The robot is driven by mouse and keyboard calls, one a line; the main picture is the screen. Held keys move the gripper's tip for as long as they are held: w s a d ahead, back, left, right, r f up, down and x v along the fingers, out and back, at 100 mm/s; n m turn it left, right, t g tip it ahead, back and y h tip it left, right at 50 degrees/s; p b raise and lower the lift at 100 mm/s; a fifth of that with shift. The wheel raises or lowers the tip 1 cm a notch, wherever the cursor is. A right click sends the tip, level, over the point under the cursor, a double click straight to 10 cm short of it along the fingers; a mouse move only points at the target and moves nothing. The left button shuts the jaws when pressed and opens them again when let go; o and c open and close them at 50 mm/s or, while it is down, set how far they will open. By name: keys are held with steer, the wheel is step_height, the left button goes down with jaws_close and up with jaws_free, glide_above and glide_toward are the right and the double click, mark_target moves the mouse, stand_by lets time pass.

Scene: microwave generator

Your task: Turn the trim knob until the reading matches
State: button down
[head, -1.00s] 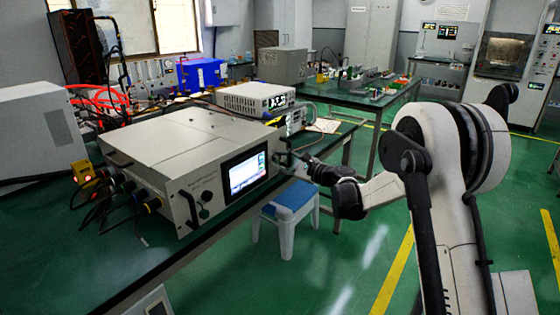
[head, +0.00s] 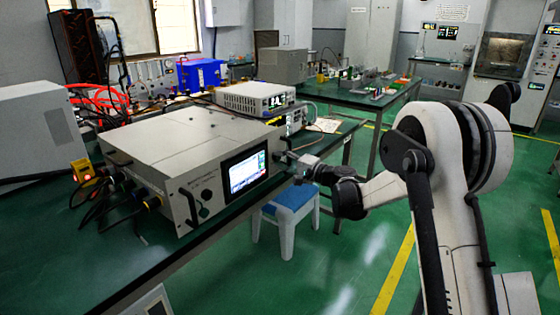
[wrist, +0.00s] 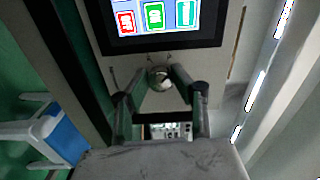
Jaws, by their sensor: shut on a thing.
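The generator (head: 180,150) is a beige box on the green bench, with a lit screen (head: 244,174) on its front panel. The screen shows red, green and teal panels in the wrist view (wrist: 155,16), with no reading legible. The trim knob (wrist: 159,77) is a small round metallic knob on the panel just below the screen. My gripper (wrist: 161,80) is shut on the knob, with a fingertip on either side of it. In the head view my gripper (head: 297,164) reaches the panel right of the screen, and the knob is hidden there.
A front handle (head: 188,208) sticks out at the panel's left. Black cables (head: 100,195) crowd the box's left side. A white instrument (head: 255,98) stands behind it. A blue-topped stool (head: 287,202) stands on the floor below my gripper. The floor to the right is open.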

steer(key=n, duration=0.4)
steer(key=shift+f+n, duration=0.1)
steer(key=shift+n, duration=0.2)
steer(key=n, duration=0.4)
steer(key=shift+n, duration=0.3)
steer(key=c, duration=1.5)
jaws_free()
steer(key=shift+o, duration=0.2)
steer(key=shift+d, duration=0.15)
steer(key=v, duration=1.2)
